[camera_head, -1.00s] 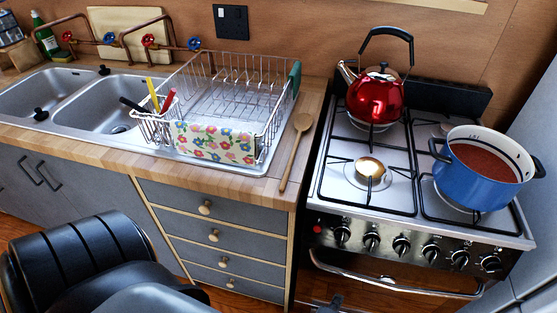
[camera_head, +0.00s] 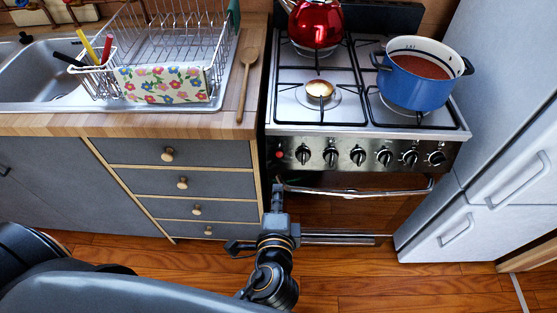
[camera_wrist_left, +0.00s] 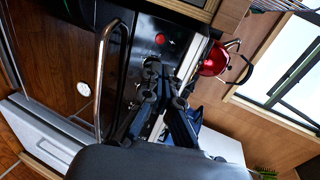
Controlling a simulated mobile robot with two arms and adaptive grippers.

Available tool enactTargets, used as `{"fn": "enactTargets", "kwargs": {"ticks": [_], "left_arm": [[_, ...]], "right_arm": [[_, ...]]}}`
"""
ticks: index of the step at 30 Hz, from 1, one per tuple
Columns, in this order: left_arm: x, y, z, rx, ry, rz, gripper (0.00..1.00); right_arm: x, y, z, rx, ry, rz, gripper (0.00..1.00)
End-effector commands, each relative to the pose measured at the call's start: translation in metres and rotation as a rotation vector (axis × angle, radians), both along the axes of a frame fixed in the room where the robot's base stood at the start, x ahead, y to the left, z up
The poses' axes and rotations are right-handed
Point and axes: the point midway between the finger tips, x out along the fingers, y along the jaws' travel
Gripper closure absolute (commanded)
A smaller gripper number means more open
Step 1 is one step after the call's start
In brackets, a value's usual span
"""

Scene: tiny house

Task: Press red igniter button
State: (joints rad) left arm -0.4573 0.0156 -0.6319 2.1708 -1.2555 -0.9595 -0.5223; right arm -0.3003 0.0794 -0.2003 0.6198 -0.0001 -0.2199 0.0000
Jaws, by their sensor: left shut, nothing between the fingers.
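The red igniter button (camera_head: 280,155) is at the left end of the stove's front control panel (camera_head: 457,152), left of the row of black knobs. It shows as a red disc (camera_wrist_left: 160,38) in the left wrist view, beyond the fingers. My left gripper (camera_head: 277,190) is in front of the stove's left edge, below the button and apart from it. Its fingers are shut and empty and point toward the panel. In the left wrist view the gripper (camera_wrist_left: 163,85) is close to the dark stove front. My right gripper is not in view.
A chrome oven handle (camera_head: 360,192) runs across the stove front, right of my left gripper. A red kettle (camera_head: 316,24) and a blue pot (camera_head: 415,88) stand on the stove. Drawers (camera_head: 140,182) are to the left; a fridge (camera_head: 480,190) is to the right.

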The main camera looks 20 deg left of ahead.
Motion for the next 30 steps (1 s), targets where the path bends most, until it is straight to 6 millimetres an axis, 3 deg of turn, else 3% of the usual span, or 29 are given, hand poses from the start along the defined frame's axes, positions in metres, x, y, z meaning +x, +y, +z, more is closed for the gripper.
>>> {"fn": "enactTargets", "kwargs": {"ticks": [15,21,30], "left_arm": [[0.094,0.028,-0.030,0.002,-0.003,0.001,1.00],[0.113,0.033,-0.038,0.002,0.000,-0.001,1.00],[0.117,0.034,-0.041,0.000,0.001,0.000,1.00]], "right_arm": [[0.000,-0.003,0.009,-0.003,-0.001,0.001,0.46],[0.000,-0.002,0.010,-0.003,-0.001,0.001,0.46],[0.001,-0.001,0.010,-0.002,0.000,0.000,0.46]]}}
